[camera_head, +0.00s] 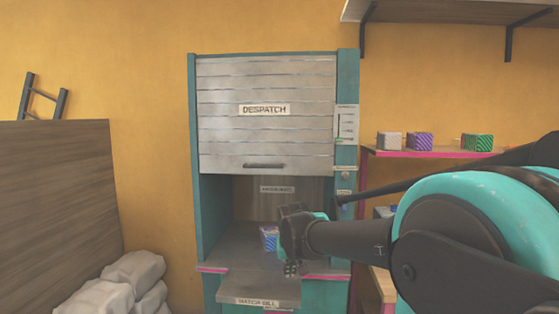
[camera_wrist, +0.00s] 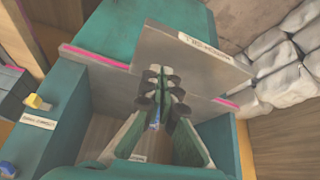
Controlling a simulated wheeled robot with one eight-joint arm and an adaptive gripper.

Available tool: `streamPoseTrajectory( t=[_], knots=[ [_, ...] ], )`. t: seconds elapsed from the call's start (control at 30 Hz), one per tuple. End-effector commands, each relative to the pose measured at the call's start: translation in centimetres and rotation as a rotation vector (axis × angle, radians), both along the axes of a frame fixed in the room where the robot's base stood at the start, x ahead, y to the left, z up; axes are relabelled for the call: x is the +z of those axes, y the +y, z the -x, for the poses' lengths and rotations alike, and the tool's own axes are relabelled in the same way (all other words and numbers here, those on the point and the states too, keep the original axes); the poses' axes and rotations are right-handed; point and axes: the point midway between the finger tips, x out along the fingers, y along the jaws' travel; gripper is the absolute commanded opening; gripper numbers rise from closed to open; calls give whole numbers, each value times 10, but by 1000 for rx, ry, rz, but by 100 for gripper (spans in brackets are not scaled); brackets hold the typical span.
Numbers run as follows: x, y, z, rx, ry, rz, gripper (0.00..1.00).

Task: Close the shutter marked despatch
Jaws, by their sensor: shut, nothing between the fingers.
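The shutter (camera_head: 265,130) is a grey slatted panel marked DESPATCH in a teal cabinet in the head view. It is part-way down, with its lower edge above an open gap. A dark bar handle (camera_head: 264,166) sits near that edge. My gripper (camera_head: 290,268) is shut and empty, in front of the opening and below the handle, apart from the shutter. In the wrist view my gripper (camera_wrist: 160,92) points at the cabinet's front shelf, fingers together. The shutter cannot be made out in the wrist view.
A blue and purple patterned block (camera_head: 269,238) stands inside the opening, partly behind my gripper. A hatch sill (camera_head: 258,288) juts out below. A pink-edged shelf (camera_head: 425,154) with small blocks is at right. White sacks (camera_head: 120,285) lie lower left.

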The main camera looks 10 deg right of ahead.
Motion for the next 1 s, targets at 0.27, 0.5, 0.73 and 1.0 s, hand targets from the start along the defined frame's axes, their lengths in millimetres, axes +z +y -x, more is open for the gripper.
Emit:
streamPoseTrajectory(
  t=[0.27,0.5,0.73,1.0],
  knots=[
    [137,-4,-82,-68,-87,22,0],
    [273,-6,-126,-129,-181,32,0],
    [381,-6,-137,-169,-262,33,0],
    [425,-7,-136,-186,-301,31,0]
  ],
)
